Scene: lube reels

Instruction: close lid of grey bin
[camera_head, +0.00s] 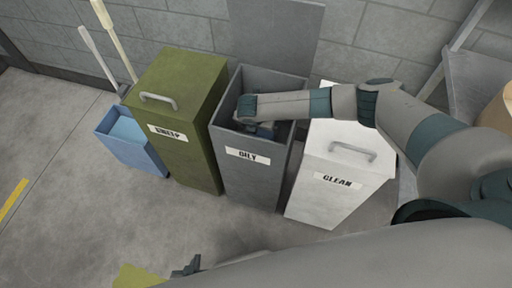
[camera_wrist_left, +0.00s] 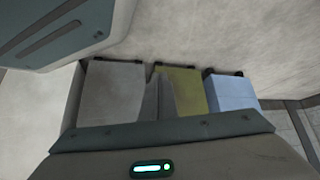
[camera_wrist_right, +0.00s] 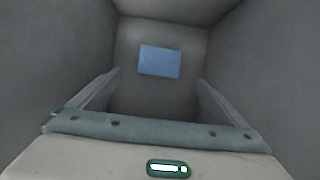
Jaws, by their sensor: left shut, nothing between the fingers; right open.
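The grey bin (camera_head: 250,175), labelled OILY, stands between the green and white bins. Its lid (camera_head: 275,35) is open and stands upright at the back, by the wall. My right arm reaches over the white bin, and my right gripper is down inside the grey bin, mostly hidden in the head view. The right wrist view shows this gripper (camera_wrist_right: 158,78) open and empty, above a flat blue piece (camera_wrist_right: 160,62) on the bin's floor. My left gripper (camera_head: 187,268) is shut and empty, low in front of the bins; the left wrist view shows its fingers (camera_wrist_left: 158,95) together.
The green SWEEP bin (camera_head: 185,100) is at the left with its lid down. The white CLEAN bin (camera_head: 330,200) is at the right, lid down. Open floor lies in front.

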